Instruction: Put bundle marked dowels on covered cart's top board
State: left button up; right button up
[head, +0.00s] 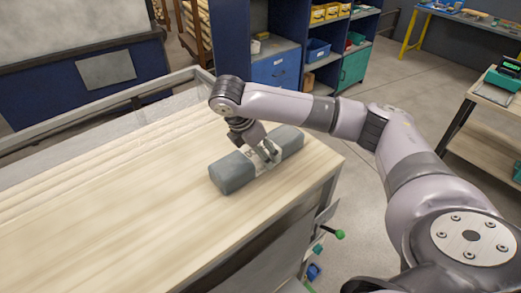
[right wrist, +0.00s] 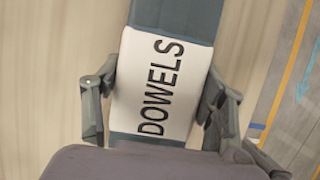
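The bundle marked dowels (head: 233,172) is a long grey-blue wrapped block with a white band. It lies on, or just over, a pale wooden top board (head: 120,215), near its right edge. In the right wrist view the white band reads DOWELS (right wrist: 152,85). My right gripper (head: 268,152) reaches down over the middle of the bundle. In the right wrist view its fingers (right wrist: 160,90) are against both long sides of it, shut on it. The undersides of the bundle and the fingertips are partly hidden. My left gripper is not in view.
A grey rail (head: 110,107) runs along the board's far side. Blue shelving with bins (head: 318,48) stands behind, and a small cart (head: 490,95) at the right. Grey floor between them is clear.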

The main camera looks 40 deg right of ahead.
jog(key=o, duration=0.4)
jog(key=shift+r, duration=0.1)
jog(key=v, duration=1.2)
